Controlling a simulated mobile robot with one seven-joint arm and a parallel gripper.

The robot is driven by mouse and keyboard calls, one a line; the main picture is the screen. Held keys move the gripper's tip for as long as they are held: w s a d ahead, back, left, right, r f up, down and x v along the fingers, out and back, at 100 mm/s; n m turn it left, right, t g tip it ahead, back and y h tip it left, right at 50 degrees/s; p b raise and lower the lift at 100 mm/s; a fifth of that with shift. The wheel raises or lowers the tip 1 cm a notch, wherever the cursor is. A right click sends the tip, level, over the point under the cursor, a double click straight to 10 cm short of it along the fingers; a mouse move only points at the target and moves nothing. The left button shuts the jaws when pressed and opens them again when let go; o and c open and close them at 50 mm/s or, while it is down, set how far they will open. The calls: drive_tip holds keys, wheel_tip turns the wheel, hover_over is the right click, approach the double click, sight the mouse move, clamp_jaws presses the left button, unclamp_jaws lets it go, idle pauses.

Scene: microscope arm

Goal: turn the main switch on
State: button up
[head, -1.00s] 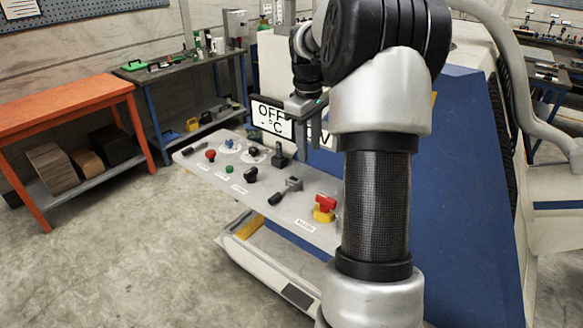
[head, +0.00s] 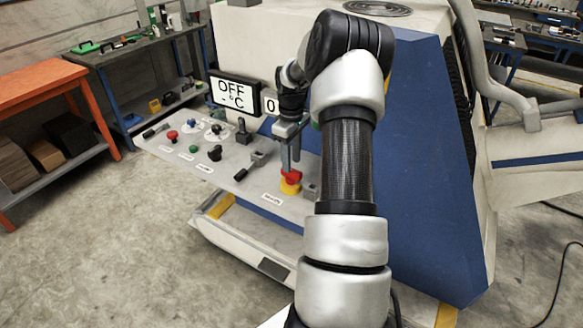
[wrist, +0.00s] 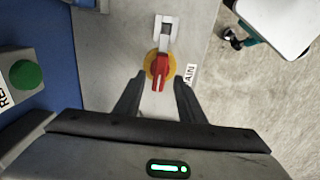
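The main switch is a red rotary handle on a round yellow base. It sits near the right end of the grey control panel (head: 200,172) in the head view (head: 291,178). In the wrist view the red handle (wrist: 159,70) points down the picture toward my gripper (wrist: 158,85). A label partly reading "AIN" (wrist: 189,74) is beside it. My gripper is open, with one finger on each side of the handle's lower end; I cannot tell whether they touch it. In the head view my gripper (head: 289,160) is right at the switch and partly covers it.
A display (head: 237,94) reads "OFF - °C" behind the panel. A grey-black lever (head: 251,165), a black knob (head: 214,153) and a red button (head: 172,135) are left of the switch. A green button (wrist: 26,74) is at left in the wrist view. Floor is clear in front.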

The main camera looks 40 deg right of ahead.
sight(292, 170)
drive_tip(key=shift+f, duration=1.95)
clamp_jaws()
